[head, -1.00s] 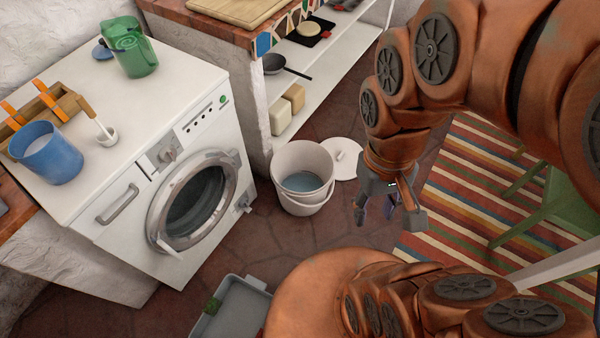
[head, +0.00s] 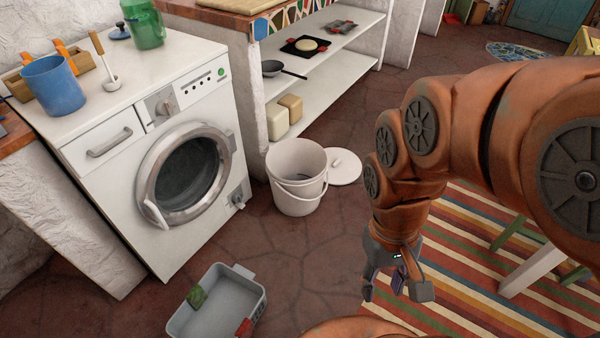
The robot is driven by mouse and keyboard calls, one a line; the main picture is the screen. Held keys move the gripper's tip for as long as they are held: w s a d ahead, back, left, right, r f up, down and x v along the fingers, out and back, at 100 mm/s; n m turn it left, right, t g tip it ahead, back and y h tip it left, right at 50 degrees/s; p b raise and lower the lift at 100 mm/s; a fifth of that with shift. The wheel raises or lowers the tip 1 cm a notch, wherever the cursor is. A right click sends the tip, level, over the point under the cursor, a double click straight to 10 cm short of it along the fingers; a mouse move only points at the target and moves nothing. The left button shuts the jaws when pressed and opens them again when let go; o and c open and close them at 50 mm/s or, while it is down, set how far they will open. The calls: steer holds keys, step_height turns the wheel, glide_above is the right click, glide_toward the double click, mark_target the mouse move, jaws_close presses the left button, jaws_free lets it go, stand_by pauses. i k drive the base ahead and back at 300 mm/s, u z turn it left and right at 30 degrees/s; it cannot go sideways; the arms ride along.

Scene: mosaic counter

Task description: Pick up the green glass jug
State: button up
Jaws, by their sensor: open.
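The green glass jug (head: 146,24) stands upright on top of the white washing machine, near its back right, with its upper part cut off by the top of the head view. My gripper (head: 383,291) hangs pointing down over the floor and the edge of the striped rug. It is open and empty, far to the right of the jug and lower than it.
A white bucket (head: 298,196) and a grey tub (head: 218,308) stand on the floor. A shelf unit is right of the machine.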

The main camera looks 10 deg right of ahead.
mark_target(144, 21)
steer(key=z, duration=0.75)
steer(key=i, duration=2.05)
steer(key=u, duration=3.9)
steer(key=i, duration=0.5)
steer(key=u, duration=0.1)
